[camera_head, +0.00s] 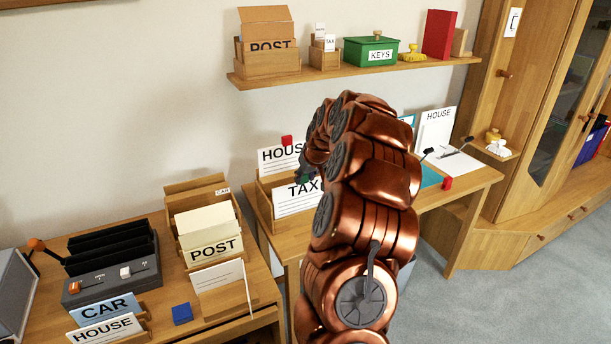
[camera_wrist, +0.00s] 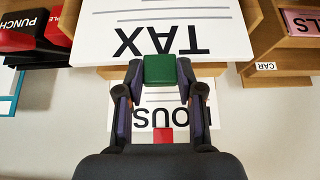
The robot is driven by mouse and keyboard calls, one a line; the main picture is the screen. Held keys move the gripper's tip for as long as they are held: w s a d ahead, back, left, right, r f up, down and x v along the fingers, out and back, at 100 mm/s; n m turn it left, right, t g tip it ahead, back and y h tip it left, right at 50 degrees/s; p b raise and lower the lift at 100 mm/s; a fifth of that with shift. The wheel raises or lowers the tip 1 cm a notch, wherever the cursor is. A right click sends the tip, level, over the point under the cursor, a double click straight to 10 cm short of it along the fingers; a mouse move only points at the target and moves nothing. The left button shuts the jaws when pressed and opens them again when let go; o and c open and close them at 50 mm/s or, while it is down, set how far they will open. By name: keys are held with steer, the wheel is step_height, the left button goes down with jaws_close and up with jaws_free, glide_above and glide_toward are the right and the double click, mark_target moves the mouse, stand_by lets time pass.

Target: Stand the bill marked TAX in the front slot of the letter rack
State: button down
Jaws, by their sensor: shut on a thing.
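The TAX bill (camera_head: 298,199) is a white card with a green tab (camera_wrist: 160,69) on its top edge. My gripper (camera_wrist: 160,72) is shut on that tab. In the head view the bill stands nearly upright at the letter rack (camera_head: 264,201), in front of the HOUSE bill (camera_head: 277,158). The wooden rack also shows on both sides of the bill in the wrist view (camera_wrist: 253,18). My arm hides the rack's right part, and I cannot tell whether the bill's lower edge rests in the front slot. The HOUSE bill has a red tab (camera_wrist: 163,135).
A wooden holder with a POST card (camera_head: 213,240) stands on the left desk, beside a black file sorter (camera_head: 110,270). A blue block (camera_head: 182,314) lies in front. A shelf (camera_head: 350,72) with boxes hangs above. A HOUSE board (camera_head: 436,130) stands to the right of my arm.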

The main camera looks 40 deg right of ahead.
steer(key=shift+f, duration=0.45)
steer(key=c, duration=0.7)
jaws_free()
steer(key=shift+o, duration=0.5)
steer(key=o, duration=0.4)
step_height(320, 180, up, 8)
stand_by(0.3)
